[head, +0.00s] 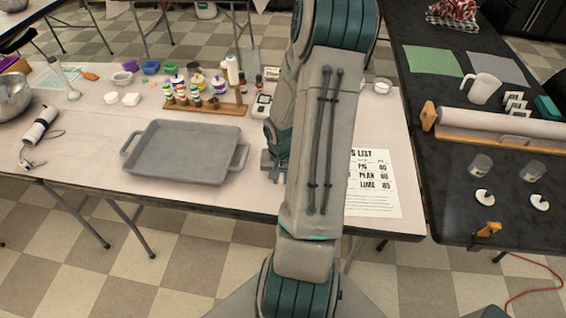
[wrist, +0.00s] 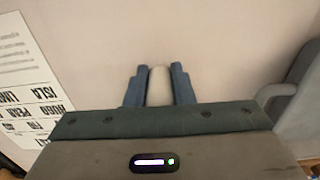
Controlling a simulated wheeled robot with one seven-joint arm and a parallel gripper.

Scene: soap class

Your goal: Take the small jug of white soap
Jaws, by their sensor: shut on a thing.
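In the head view my gripper (head: 271,165) is over the pale table (head: 80,165), just right of the grey tray (head: 185,150), and partly hidden by my arm. The held thing cannot be made out there.
A wooden rack (head: 205,104) of small bottles stands behind the tray. A white bottle (head: 232,71) is behind it. A printed list (head: 372,185) lies right of my arm. A white pitcher (head: 484,88) stands on the black table (head: 440,150). The table front between tray and list looks bare.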

